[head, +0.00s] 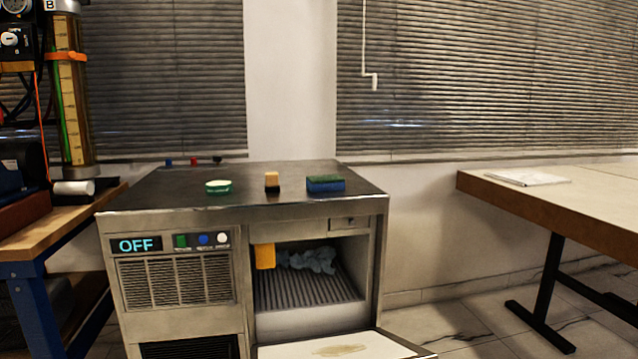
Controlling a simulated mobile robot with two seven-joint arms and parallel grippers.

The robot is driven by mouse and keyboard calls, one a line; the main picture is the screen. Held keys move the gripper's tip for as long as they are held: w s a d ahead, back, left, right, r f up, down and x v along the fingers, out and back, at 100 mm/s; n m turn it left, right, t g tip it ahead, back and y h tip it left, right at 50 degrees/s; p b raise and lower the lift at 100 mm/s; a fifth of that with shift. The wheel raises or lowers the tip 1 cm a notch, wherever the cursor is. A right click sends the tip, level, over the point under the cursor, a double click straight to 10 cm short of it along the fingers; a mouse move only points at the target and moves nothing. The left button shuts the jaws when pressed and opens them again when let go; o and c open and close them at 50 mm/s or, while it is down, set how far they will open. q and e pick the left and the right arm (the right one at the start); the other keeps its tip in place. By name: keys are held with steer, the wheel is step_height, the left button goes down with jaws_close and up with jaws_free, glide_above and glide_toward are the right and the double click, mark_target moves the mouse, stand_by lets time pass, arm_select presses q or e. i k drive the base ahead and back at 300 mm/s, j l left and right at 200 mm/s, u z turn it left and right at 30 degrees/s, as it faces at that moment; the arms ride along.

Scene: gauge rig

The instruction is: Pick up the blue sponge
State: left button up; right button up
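A blue sponge (326,186) with a dark green top layer lies flat on the right part of the metal cabinet's dark top (240,200), near its front edge. Its blue side faces me. Neither of my grippers is in the head view, and nothing touches the sponge.
A small orange and black block (272,182) and a round green and white object (218,186) stand left of the sponge. The cabinet's lower door (340,347) hangs open. A wooden bench (75,210) is at left, a table (570,200) at right.

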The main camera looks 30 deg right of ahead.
mark_target(330, 182)
steer(key=k+l+u, duration=0.2)
steer(key=l, duration=0.15)
steer(key=l+u, duration=0.15)
steer(key=l, duration=0.2)
steer(key=k+l+u, duration=0.2)
steer(key=l, duration=0.15)
steer(key=l+u, duration=0.2)
steer(key=l, duration=0.15)
steer(key=k+l+u, duration=0.2)
steer(key=l, duration=0.15)
steer(key=l+u, duration=0.2)
steer(key=l, duration=0.15)
steer(key=l+u, duration=0.3)
steer(key=l, duration=0.2)
steer(key=k+l+u, duration=0.2)
steer(key=l+u, duration=0.15)
steer(key=l, duration=0.15)
steer(key=l+u, duration=0.2)
steer(key=l, duration=0.15)
steer(key=k+l+u, duration=0.2)
steer(key=l, duration=0.15)
steer(key=l+u, duration=0.2)
steer(key=l, duration=0.15)
